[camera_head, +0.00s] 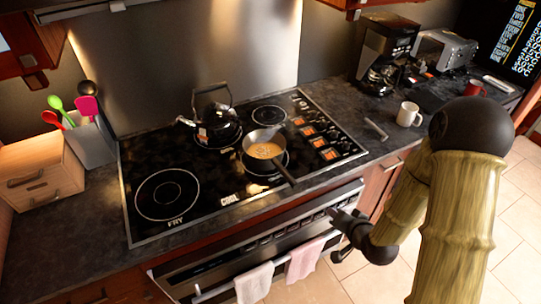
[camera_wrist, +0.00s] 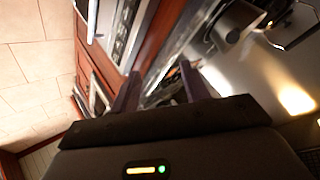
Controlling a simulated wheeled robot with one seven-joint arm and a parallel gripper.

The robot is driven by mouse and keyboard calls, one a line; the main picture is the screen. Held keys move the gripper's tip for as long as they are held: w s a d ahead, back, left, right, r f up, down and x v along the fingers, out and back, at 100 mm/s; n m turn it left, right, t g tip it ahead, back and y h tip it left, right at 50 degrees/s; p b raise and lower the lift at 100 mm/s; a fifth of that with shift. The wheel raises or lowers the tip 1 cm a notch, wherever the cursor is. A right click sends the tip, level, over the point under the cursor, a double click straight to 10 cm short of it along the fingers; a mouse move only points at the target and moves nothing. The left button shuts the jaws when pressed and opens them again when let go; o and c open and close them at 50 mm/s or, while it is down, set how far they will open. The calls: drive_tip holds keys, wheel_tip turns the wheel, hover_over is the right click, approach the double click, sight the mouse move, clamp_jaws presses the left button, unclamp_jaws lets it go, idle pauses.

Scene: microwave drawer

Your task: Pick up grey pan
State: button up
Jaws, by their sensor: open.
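The grey pan (camera_head: 262,136) sits on the black cooktop (camera_head: 209,180), on a front burner right of the middle. It holds an orange-yellow food. Its dark handle (camera_head: 284,172) points toward the front edge of the cooktop, down and right. My gripper (camera_head: 333,212) is in front of the oven, to the right of and below the handle tip, apart from it. In the wrist view, the two dark fingers of my gripper (camera_wrist: 158,88) stand apart with nothing held between them. A grey rounded shape near the top of the wrist view cannot be surely told as the pan.
A dark kettle (camera_head: 217,124) stands behind the pan to the left. A white mug (camera_head: 408,114) and a coffee maker (camera_head: 384,54) are on the right counter. Two towels (camera_head: 305,260) hang on the oven front. The front-left burner (camera_head: 167,194) is empty.

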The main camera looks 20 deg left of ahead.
drive_tip(key=s+a+r+m+t+y+p, duration=0.1)
drive_tip(key=s+a+m+t+y+p, duration=0.2)
drive_tip(key=a, duration=0.5)
drive_tip(key=s+m+t+y, duration=0.1)
drive_tip(key=s+m+y, duration=0.1)
drive_tip(key=m, duration=0.1)
drive_tip(key=shift+s, duration=0.15)
drive_tip(key=x, duration=1.2)
drive_tip(key=shift+a+r+p, duration=0.1)
drive_tip(key=shift+r+p, duration=0.05)
drive_tip(key=shift+p, duration=0.15)
